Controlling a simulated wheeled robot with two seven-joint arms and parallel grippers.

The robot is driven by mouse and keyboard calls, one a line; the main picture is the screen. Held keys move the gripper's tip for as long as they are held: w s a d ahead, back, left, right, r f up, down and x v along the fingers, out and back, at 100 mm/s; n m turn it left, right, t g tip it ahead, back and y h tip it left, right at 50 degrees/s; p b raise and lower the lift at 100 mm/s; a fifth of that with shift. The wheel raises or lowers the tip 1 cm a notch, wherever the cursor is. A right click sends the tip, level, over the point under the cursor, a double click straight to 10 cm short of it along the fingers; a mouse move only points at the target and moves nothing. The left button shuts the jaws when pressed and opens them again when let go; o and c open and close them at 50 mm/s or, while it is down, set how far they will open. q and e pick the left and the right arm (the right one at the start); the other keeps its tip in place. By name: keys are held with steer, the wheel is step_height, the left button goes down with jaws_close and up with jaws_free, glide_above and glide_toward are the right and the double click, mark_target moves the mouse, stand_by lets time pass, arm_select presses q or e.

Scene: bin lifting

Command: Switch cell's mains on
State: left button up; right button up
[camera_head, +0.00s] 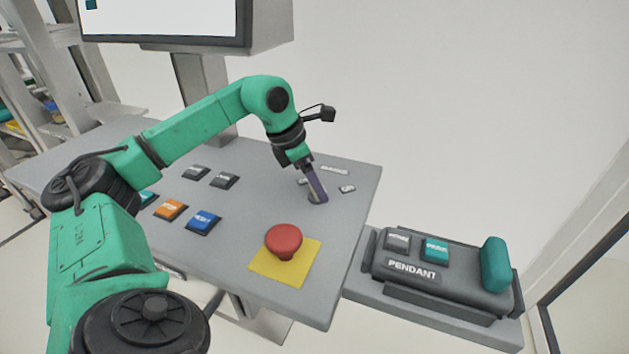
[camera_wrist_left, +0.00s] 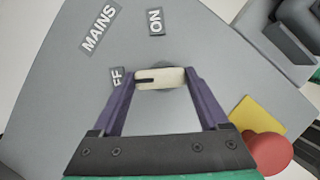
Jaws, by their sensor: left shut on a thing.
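The mains switch (camera_wrist_left: 160,78) is a pale rotary handle with a dark mark at one end, on a round grey base on the panel. Its dark mark points left, toward the partly hidden OFF label (camera_wrist_left: 117,77). The ON label (camera_wrist_left: 155,21) and the MAINS label (camera_wrist_left: 98,30) lie beyond it. In the left wrist view the purple fingers of my left gripper (camera_wrist_left: 161,80) are shut on the handle's two ends. In the head view my left gripper (camera_head: 317,194) reaches down to the panel and hides the handle. My right gripper is not in view.
A red mushroom button (camera_head: 283,240) on a yellow plate stands on the panel (camera_head: 235,262) nearer the front. Blue (camera_head: 203,221), orange (camera_head: 171,209) and grey buttons lie to the left. A pendant (camera_head: 440,272) rests at the right. A monitor (camera_head: 165,25) stands behind.

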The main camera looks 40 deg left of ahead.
arm_select(q)
steer(key=shift+r+m+h+p, duration=0.15)
steer(key=shift+m+h+p, duration=0.2)
steer(key=shift+m, duration=0.55)
steer(key=m+p, duration=0.1)
steer(key=m+g, duration=0.1)
steer(key=shift+w+r+m+h+p, duration=0.15)
steer(key=shift+m+h+p, duration=0.2)
steer(key=shift+m+p, duration=0.05)
steer(key=m+g+p, duration=0.1)
steer(key=m+p, duration=0.2)
steer(key=shift+w+m+h, duration=0.15)
steer(key=shift+m+h, duration=0.15)
steer(key=shift+h, duration=0.1)
steer(key=m+g+p, duration=0.1)
steer(key=m+p, duration=0.1)
steer(key=shift+w+m, duration=0.1)
steer(key=shift+m, duration=0.2)
steer(key=m+g+p, duration=0.1)
steer(key=m, duration=0.1)
steer(key=shift+m, duration=0.4)
steer(key=shift+w+d+m+g+p, duration=0.15)
steer(key=shift+m+g, duration=0.25)
steer(key=shift+m, duration=0.5)
steer(key=shift+s+a+m+g+p, duration=0.15)
steer(key=shift+m+g, duration=0.25)
steer(key=shift+m, duration=0.5)
steer(key=shift+w+d, duration=0.1)
